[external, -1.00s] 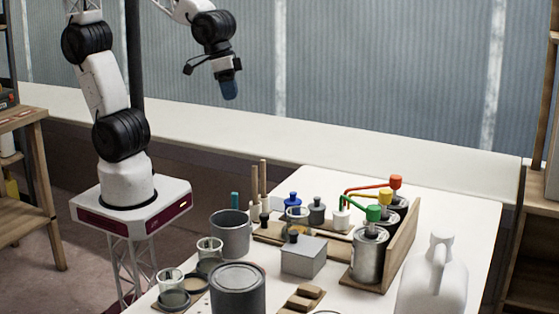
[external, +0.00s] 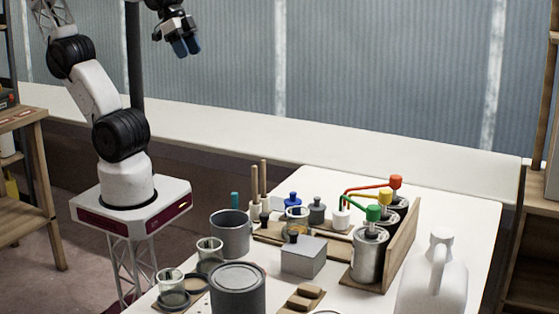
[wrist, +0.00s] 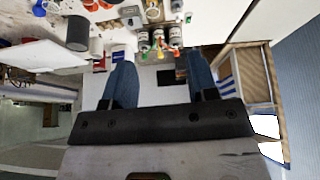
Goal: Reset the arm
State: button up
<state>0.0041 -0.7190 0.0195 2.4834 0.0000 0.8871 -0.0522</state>
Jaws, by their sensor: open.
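My gripper (external: 187,46) is raised high at the top of the external view, up and left of the worktable and well clear of everything on it. Its two blue fingers point down and stand apart. In the wrist view my gripper (wrist: 160,85) shows both blue fingers spread wide with nothing between them. The upper part of my arm runs out of the top of the external view.
The white worktable (external: 455,206) holds a grey pot (external: 230,235), a grey can (external: 238,290), a grey box (external: 304,258), capped cans (external: 370,255) by a wooden board, and a white jug (external: 432,285). A wooden shelf (external: 25,150) stands at left. The air around my gripper is free.

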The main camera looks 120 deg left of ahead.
notch_tip(320, 180, down, 9)
jog(key=g, duration=0.2)
jog(key=shift+d+r+m+g, duration=0.15)
jog(key=shift+m+g, duration=0.25)
dwell(0.3)
